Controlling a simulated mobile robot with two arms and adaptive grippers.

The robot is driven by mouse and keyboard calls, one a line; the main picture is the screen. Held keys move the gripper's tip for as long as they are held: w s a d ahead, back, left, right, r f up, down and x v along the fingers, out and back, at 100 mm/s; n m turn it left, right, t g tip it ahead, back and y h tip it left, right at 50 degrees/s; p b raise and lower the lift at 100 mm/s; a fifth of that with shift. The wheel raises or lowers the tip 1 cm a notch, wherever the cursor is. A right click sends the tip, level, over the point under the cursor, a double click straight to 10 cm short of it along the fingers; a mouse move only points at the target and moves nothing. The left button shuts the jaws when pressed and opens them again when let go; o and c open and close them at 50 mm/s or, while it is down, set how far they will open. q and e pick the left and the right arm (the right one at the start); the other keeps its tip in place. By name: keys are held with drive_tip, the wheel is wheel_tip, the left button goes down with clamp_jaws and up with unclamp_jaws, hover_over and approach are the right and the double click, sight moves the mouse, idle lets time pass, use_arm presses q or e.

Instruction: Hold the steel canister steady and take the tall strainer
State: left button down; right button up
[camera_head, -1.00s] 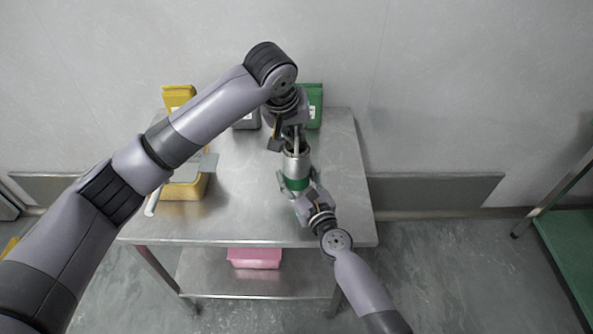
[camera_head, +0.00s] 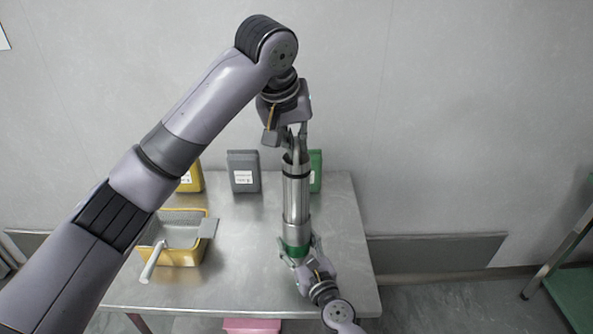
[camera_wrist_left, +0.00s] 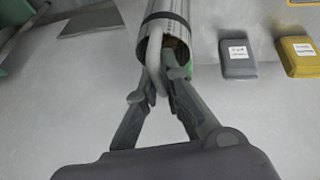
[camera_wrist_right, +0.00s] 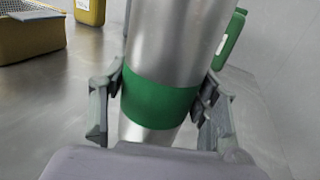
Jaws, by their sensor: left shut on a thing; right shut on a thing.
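The steel canister (camera_head: 296,228) with a green band stands upright on the steel table. My right gripper (camera_wrist_right: 158,97) is shut on it from both sides at the green band. The tall strainer (camera_head: 296,190), a steel cylinder with a dark band near its top, rises far above the canister in line with it. I cannot tell whether its lower end is still inside the canister. My left gripper (camera_head: 297,130) is above the strainer and shut on its handle. The left wrist view shows the looped handle (camera_wrist_left: 154,62) between the fingers and the strainer's open top.
A yellow bin (camera_head: 182,258) with a grey tool across it stands on the table's left. A grey container (camera_head: 243,171), a yellow one (camera_head: 191,180) and a green one (camera_head: 316,171) stand at the back. A pink bin (camera_head: 252,326) is below. The table's right is clear.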

use_arm(q)
drive_tip(key=shift+r, duration=1.6)
use_arm(e)
drive_tip(key=o, duration=1.4)
